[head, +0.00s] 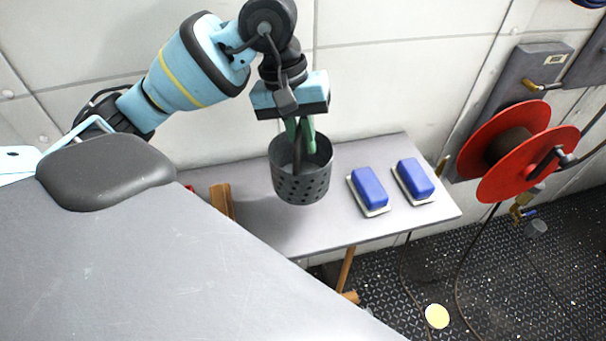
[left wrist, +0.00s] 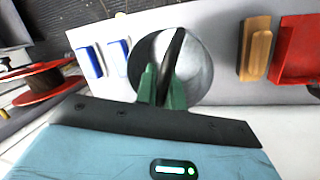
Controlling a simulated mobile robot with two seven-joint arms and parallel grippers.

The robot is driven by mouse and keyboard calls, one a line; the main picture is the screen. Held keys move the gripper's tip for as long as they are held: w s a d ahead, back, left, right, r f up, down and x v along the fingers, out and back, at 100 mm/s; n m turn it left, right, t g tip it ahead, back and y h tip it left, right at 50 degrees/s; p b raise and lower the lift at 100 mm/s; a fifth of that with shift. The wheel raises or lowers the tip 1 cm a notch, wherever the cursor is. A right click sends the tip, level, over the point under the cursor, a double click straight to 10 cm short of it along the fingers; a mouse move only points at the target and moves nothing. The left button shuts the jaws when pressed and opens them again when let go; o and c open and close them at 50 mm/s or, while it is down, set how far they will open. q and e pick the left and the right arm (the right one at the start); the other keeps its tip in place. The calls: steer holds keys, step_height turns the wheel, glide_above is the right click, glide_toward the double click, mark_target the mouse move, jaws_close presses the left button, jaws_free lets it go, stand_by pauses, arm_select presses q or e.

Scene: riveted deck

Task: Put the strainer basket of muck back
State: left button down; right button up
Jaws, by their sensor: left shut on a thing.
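The strainer basket (head: 301,187) is a dark grey pail with holes in its lower wall and hangs roughly upright in the head view. My left gripper (head: 303,140) points down with its green fingers shut on the basket's dark handle. In the left wrist view the basket (left wrist: 200,68) shows from above, with the handle (left wrist: 172,58) crossing its opening between the green fingertips. Its inside looks pale grey, and I cannot make out muck in it. The basket appears in front of a grey bench (head: 300,235); the gap below it is hard to judge. My right gripper is not in view.
Two blue blocks (head: 369,187) (head: 415,178) on pale trays sit right of the basket. A wooden block (head: 221,202) and a red thing (left wrist: 298,50) lie to its left on the bench. A red hose reel (head: 490,145) is on the right wall.

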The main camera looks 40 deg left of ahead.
arm_select(q)
steer(key=shift+f, duration=4.95)
steer(key=shift+f, duration=0.15)
steer(key=c, duration=1.5)
jaws_free()
steer(key=shift+r+p, duration=0.3)
steer(key=shift+r, duration=0.1)
steer(key=v, duration=1.1)
steer(key=shift+a+r, duration=0.2)
steer(key=shift+r, duration=0.1)
